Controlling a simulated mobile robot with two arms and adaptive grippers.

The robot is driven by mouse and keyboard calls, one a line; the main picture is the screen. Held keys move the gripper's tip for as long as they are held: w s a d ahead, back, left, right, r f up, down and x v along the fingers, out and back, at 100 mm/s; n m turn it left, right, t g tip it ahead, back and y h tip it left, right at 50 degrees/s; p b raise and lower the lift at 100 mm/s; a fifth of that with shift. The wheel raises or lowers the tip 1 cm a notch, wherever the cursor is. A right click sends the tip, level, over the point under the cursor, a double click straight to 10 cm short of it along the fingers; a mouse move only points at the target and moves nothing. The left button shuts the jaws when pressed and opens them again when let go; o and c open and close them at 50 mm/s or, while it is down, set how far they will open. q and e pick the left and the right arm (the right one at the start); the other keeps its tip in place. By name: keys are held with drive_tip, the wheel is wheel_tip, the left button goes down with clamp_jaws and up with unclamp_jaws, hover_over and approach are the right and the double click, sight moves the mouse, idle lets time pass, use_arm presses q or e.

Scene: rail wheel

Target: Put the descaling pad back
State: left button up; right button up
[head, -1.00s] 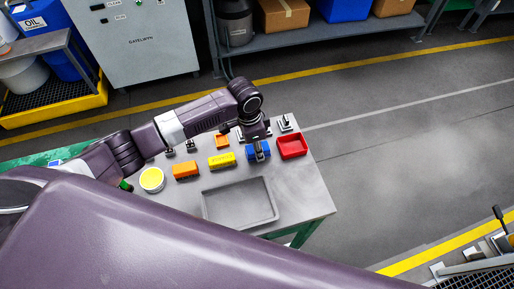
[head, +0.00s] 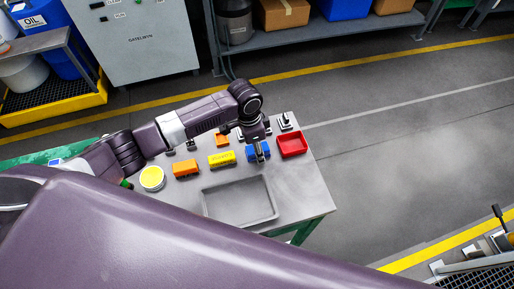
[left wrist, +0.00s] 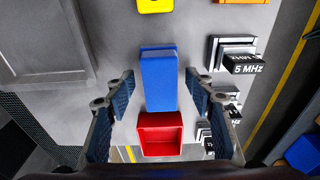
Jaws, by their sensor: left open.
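A blue block (head: 250,154), which may be the descaling pad though no label on it can be read, lies on the grey bench. My left gripper (head: 260,155) is over it, pointing down. In the left wrist view the blue block (left wrist: 158,80) lies between the spread fingers (left wrist: 159,88), with a gap on each side. The gripper is open and holds nothing. An empty red tray (head: 292,145) is beside the blue block; it also shows in the left wrist view (left wrist: 160,145). My right gripper is not in view.
On the bench (head: 310,190) are a yellow block (head: 222,159), an orange block (head: 185,168), a round yellow-topped tub (head: 152,178), a shallow grey tray (head: 240,202), and small dark-topped blocks, one marked 5 MHz (left wrist: 244,62). The bench's right end is clear.

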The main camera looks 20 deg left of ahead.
sight(253, 150)
use_arm(q)
wheel_tip(253, 150, up, 12)
drive_tip(key=a+b, duration=0.1)
drive_tip(key=b, duration=0.1)
drive_tip(key=shift+s, duration=0.4)
drive_tip(key=shift+s+a+f, duration=0.1)
